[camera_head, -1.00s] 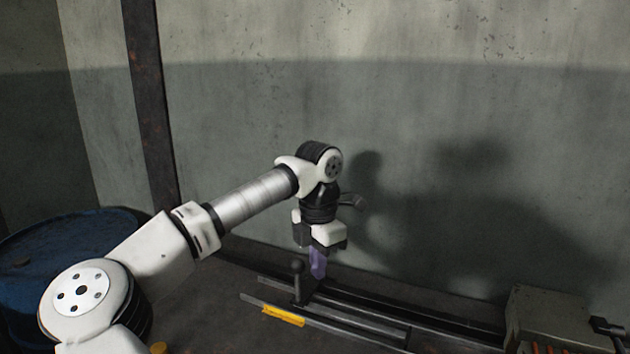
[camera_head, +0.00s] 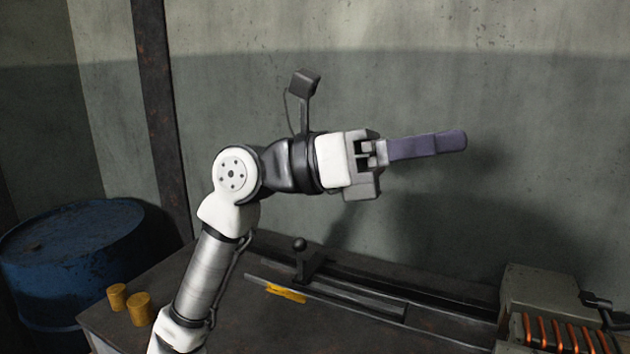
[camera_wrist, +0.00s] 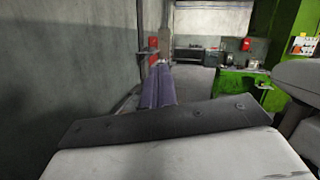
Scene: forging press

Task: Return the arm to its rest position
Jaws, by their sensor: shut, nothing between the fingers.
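My arm is raised and bent in the head view, with its forearm upright and its wrist level. My gripper (camera_head: 464,140) points right, high above the dark table (camera_head: 130,318) and in front of the grey wall. Its long purple fingers are together with nothing between them. In the wrist view the two purple fingers of my gripper (camera_wrist: 160,68) lie side by side, pointing away down the room.
A black rail with a ball-topped lever (camera_head: 300,245) and a yellow tag (camera_head: 286,293) runs along the table. A box with glowing orange bars (camera_head: 558,335) stands at right. Two brass-coloured cylinders (camera_head: 138,308) and a blue drum (camera_head: 75,255) are at left. A green machine (camera_wrist: 283,50) stands further off.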

